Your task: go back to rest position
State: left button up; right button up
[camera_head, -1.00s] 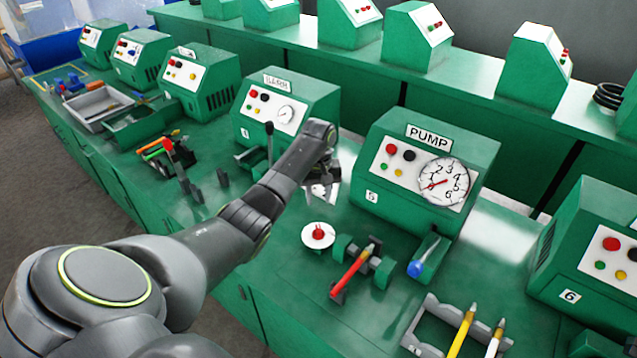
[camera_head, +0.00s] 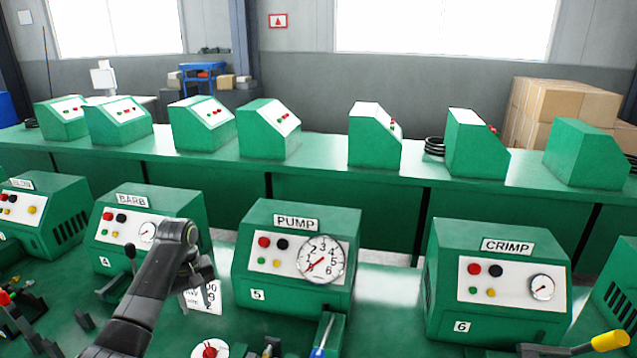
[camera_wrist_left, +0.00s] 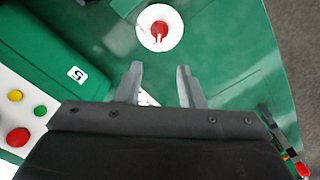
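My left gripper (camera_head: 190,296) is above the green bench between the BARB machine (camera_head: 140,232) and the PUMP machine (camera_head: 296,262). In the left wrist view its two fingers (camera_wrist_left: 159,72) stand apart, with bench showing between them. A white card with dark print (camera_head: 209,297) shows just behind the fingers in the head view; I cannot tell whether they touch it. A white dish with a red piece (camera_wrist_left: 160,28) lies on the bench beyond the fingertips. My right gripper is not in view.
The CRIMP machine (camera_head: 500,285) stands on the right. A lever (camera_head: 131,262) stands up close to my left arm. A yellow-handled tool (camera_head: 608,340) is at the lower right. A second bench row with green machines (camera_head: 268,130) runs behind, with cartons (camera_head: 560,105) beyond.

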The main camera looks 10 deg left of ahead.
pick_arm(q)
jog(key=s+d+f+m+t, duration=0.1)
jog(key=s+d+f+m, duration=0.15)
jog(key=s+f, duration=0.55)
jog(key=s+d+f+m+t, duration=0.1)
jog(key=s+d+f+m, duration=0.3)
jog(key=s, duration=0.7)
jog(key=s+d+r+m+t+y, duration=0.1)
jog(key=s+r, duration=0.1)
jog(key=s, duration=0.8)
jog(key=s+r+t+y, duration=0.1)
jog(key=s+r, duration=0.1)
jog(key=s, duration=0.8)
notch_tip(320, 180, down, 28)
jog(key=a+g+b, duration=0.2)
jog(key=b, duration=0.2)
jog(key=s+d+f+b, duration=0.1)
jog(key=s+f+b, duration=0.1)
jog(key=s+f, duration=0.5)
jog(key=s+f+h+b, duration=0.1)
jog(key=s+f, duration=0.6)
jog(key=f, duration=0.7)
jog(key=shift+s+d+g+b, duration=0.35)
jog(key=shift+d+g+b, duration=0.05)
jog(key=shift+b, duration=0.2)
